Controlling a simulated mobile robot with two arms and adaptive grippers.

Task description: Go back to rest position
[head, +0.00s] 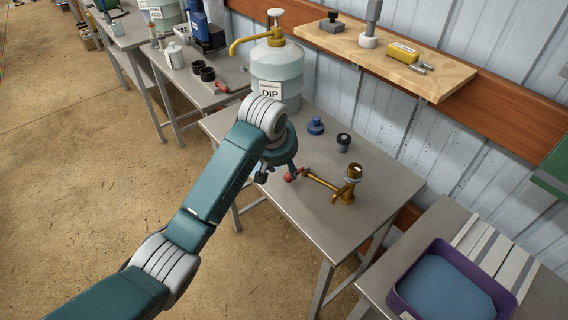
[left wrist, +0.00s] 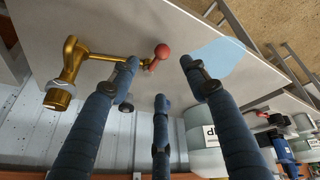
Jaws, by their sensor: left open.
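My left gripper (head: 275,172) hangs at the end of my teal and grey arm, over the left front part of the middle metal table. In the left wrist view its three blue fingers (left wrist: 160,85) are spread apart with nothing between them. A brass fixture (head: 347,186) with a long brass lever and a red knob (head: 293,174) stands on that table. The knob is close to the fingers; in the left wrist view the red knob (left wrist: 162,51) shows beyond the fingertips, and I cannot tell if any finger touches it. My right gripper is not in view.
A large DIP dispenser jug (head: 277,75) stands at the table's back. A blue stopper (head: 315,125) and a black-topped one (head: 343,142) stand nearby. A wooden shelf (head: 450,75) juts from the wall. A purple tray (head: 399,299) sits at right. The floor at left is clear.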

